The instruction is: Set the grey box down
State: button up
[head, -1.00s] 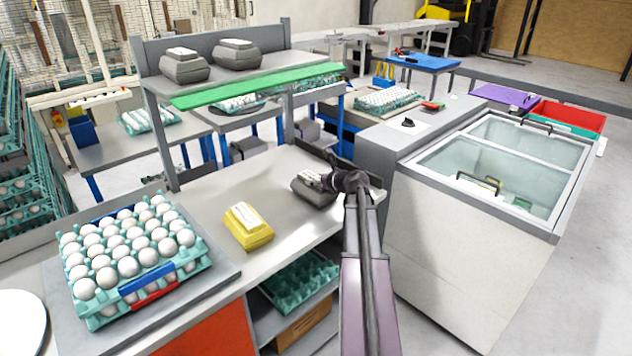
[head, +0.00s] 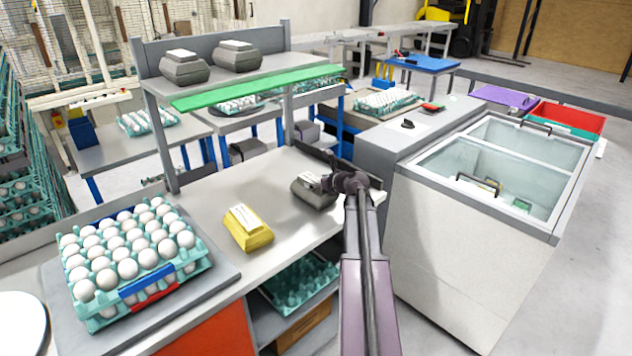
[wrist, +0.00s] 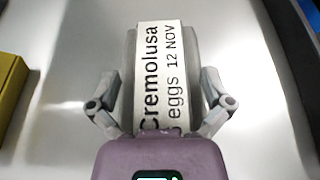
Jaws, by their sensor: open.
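The grey box (head: 312,190) rests on the bench top (head: 205,195), right of the yellow box (head: 248,227). In the wrist view the grey box (wrist: 128,65) carries a white label reading "Cremolusa eggs 12 NOV". My gripper (head: 335,183) is at the box's right end in the head view. In the wrist view my gripper (wrist: 160,95) is open, with one finger on each side of the box. Whether the fingertips touch it is hard to tell.
A tray of white eggs (head: 205,262) stands at the left of the bench. Two more grey boxes (head: 184,68) sit on the shelf (head: 225,78) above. A glass-topped freezer (head: 470,240) stands to the right. The bench between the yellow box and the shelf post is clear.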

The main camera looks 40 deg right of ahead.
jog(key=p+v, duration=0.4)
jog(key=v, duration=0.8)
